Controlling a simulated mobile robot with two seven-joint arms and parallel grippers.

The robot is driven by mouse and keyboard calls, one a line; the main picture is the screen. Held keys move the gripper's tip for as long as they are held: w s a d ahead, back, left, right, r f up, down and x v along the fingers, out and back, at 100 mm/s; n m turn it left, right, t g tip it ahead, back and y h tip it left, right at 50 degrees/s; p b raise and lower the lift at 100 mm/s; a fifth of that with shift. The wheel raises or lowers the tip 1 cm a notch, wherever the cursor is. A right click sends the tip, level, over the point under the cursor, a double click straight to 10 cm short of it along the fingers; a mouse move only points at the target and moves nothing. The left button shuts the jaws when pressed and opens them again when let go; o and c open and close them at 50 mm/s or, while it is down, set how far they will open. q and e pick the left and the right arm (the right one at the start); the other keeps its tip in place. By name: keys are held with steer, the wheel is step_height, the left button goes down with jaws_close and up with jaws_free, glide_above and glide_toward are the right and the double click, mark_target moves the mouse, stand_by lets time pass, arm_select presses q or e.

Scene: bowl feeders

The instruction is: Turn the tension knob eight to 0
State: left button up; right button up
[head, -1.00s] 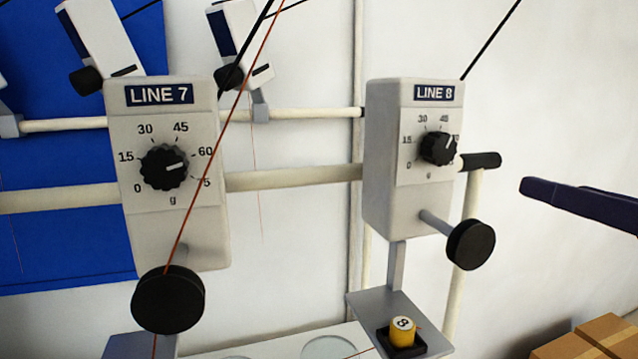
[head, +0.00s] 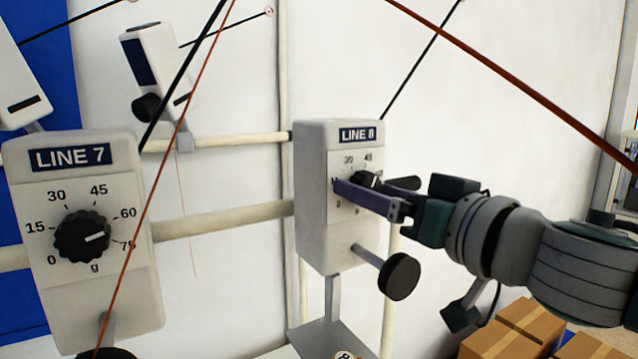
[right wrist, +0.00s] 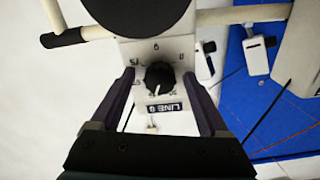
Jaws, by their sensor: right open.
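The LINE 8 tension box (head: 330,225) is a light grey housing with a dial at upper right. Its black knob (right wrist: 160,76) shows in the right wrist view, upside down. The knob's pale mark points toward the LINE 8 label, but the exact value is too small to read. My right gripper (right wrist: 159,74) is open, with one finger on each side of the knob and gaps visible. In the head view the right gripper (head: 352,184) reaches the dial from the right and hides most of the knob (head: 367,179). My left gripper is not in view.
The LINE 7 box (head: 85,270) with its own knob (head: 82,237) stands at left. A black round wheel (head: 398,276) sticks out below the LINE 8 dial. Cream rails (head: 225,222) run behind. Red and black lines cross the space. Cardboard boxes (head: 500,345) stand lower right.

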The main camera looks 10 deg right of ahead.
jaws_close()
stand_by(0.8)
